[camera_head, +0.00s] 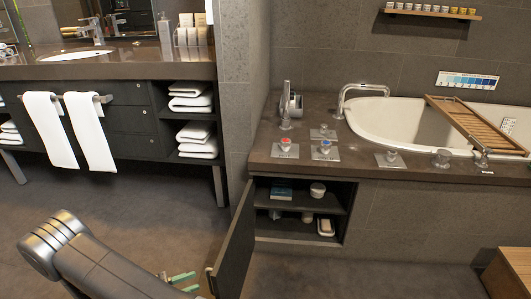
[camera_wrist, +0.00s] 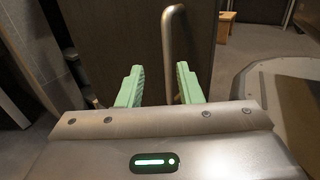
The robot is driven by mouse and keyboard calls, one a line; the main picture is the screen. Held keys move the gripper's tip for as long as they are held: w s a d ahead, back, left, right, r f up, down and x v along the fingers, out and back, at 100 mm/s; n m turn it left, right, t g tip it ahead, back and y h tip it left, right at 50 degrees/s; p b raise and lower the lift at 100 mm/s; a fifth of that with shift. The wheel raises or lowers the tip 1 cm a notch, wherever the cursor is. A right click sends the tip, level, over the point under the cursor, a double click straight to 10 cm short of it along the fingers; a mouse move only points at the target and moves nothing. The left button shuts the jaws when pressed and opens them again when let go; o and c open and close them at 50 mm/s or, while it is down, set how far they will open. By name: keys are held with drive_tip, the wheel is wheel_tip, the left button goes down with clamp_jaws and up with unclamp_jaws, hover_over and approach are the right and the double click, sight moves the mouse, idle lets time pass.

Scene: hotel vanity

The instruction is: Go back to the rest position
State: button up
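My gripper (camera_head: 188,283) is low in front of the tub cabinet, with its pale green fingertips just left of the open door's edge. In the wrist view the two green fingers (camera_wrist: 160,78) stand apart with nothing held between them. The dark cabinet door (camera_head: 236,245) is swung open toward me. Its metal bar handle (camera_wrist: 168,45) shows upright beyond the fingers, in line with the gap between them. The fingers look close to the handle but not closed on it. The rest of my arm runs along the bottom left of the head view.
The open cabinet (camera_head: 300,228) holds a teal box (camera_head: 281,190), a white round container (camera_head: 318,189) and other small items. The bathtub (camera_head: 400,122) is set in a dark surround above. The vanity (camera_head: 130,115) with white towels stands left. Floor between is clear.

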drive_tip(key=b+x, duration=0.1)
drive_tip(key=x, duration=0.4)
drive_tip(key=shift+d, duration=0.45)
drive_tip(key=shift+a, duration=0.1)
